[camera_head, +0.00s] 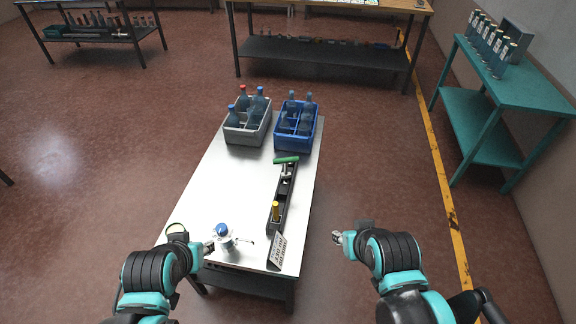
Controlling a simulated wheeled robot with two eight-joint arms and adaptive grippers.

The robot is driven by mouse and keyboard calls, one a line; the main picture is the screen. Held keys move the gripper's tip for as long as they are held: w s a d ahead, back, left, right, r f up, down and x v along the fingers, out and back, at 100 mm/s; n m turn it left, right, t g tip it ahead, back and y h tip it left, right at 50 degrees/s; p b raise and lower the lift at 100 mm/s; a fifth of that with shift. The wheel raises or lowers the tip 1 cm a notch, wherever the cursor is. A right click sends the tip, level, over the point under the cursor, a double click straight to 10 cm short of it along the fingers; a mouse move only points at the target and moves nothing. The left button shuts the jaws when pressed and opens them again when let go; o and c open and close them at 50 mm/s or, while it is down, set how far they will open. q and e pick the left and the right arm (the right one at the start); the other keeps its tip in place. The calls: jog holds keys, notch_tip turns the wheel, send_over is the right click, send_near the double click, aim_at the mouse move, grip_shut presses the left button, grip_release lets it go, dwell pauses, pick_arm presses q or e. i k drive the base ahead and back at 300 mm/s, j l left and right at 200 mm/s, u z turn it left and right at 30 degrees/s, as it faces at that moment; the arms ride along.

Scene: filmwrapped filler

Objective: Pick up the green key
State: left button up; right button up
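The green key (286,160) shows as a green bar at the far end of a narrow black tray (270,226) on the white table. The lower part of the key is partly hidden in the tray. My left gripper (209,246) is over the table's near left corner, well short of the key and close to a small silver device with a blue cap (223,231). My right gripper (337,238) is off the table's right side, over the floor and apart from the key. Both grippers are too small in view to tell whether their fingers are open. Neither visibly holds anything.
A yellow-handled piece (275,210) stands in the tray's near end. A sign (276,251) stands at the table's near edge. Grey (243,136) and blue (295,143) crates with bottles stand at the far end. The table's (230,184) left middle is clear.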

aim_at(286, 175)
jog(key=i+l+u, duration=0.1)
jog(key=l+u, duration=0.25)
jog(key=l, duration=0.35)
jog(key=l+u, duration=0.35)
jog(key=l, duration=0.4)
jog(key=k+l+u, duration=0.15)
jog(key=l+u, duration=0.2)
jog(key=l, duration=0.35)
jog(key=i+l+u, duration=0.4)
jog(key=l, duration=0.2)
jog(key=l+u, duration=0.2)
jog(key=l, duration=0.15)
jog(key=i+l+u, duration=0.2)
jog(key=l, duration=0.2)
jog(key=i+l+u, duration=0.25)
jog(key=k+l, duration=0.05)
jog(key=l, duration=0.05)
